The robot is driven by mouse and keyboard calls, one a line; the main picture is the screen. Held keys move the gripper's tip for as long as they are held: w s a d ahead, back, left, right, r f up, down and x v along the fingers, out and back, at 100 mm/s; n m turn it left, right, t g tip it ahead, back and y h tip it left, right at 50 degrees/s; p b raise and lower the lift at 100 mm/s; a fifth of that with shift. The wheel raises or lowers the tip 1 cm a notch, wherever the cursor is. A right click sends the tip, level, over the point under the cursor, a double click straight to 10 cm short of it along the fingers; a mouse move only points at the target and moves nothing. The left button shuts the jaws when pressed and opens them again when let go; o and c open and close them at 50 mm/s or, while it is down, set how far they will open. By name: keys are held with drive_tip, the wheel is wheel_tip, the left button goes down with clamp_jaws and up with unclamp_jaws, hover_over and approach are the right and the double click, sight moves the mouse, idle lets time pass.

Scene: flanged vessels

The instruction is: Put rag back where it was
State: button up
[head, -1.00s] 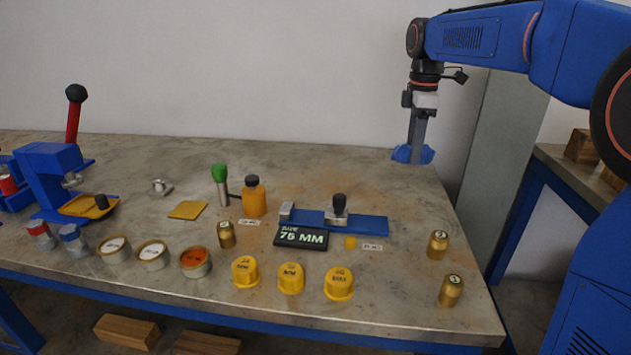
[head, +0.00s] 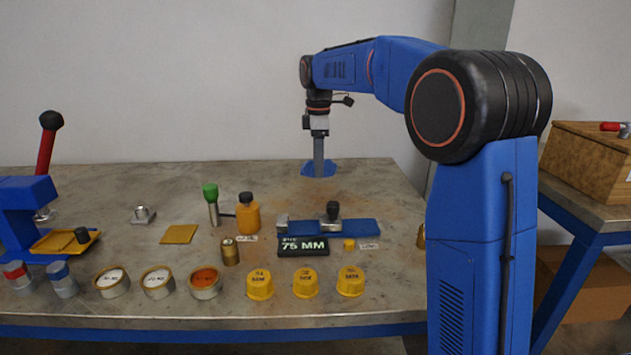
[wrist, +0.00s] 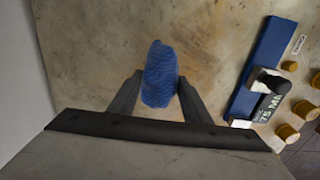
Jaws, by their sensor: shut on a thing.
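The rag is a blue textured cloth. It shows in the head view (head: 319,170) over the back of the grey-brown worktable (head: 350,185), and in the wrist view (wrist: 160,72). My gripper (head: 319,160) points straight down, its jaws shut on the rag. In the wrist view my gripper's two dark fingers (wrist: 159,82) press the rag from both sides, and part of it sticks out beyond them. I cannot tell whether the rag touches the tabletop.
In front of my gripper lie a blue slide fixture (head: 360,227), a "75 MM" display (head: 303,246) and several yellow caps (head: 305,283). An orange bottle (head: 248,213) and a green-topped tool (head: 211,204) stand left. The back tabletop around the rag is clear.

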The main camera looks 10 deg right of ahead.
sight(319, 189)
drive_tip(key=shift+d+f, duration=0.1)
drive_tip(key=shift+f, duration=2.45)
drive_tip(key=o, duration=1)
drive_tip(key=shift+f, duration=0.1)
drive_tip(key=shift+o, duration=0.2)
wheel_tip(319, 189, up, 12)
drive_tip(key=shift+f, duration=0.1)
drive_tip(key=shift+r, duration=0.25)
drive_tip(key=shift+s, duration=0.1)
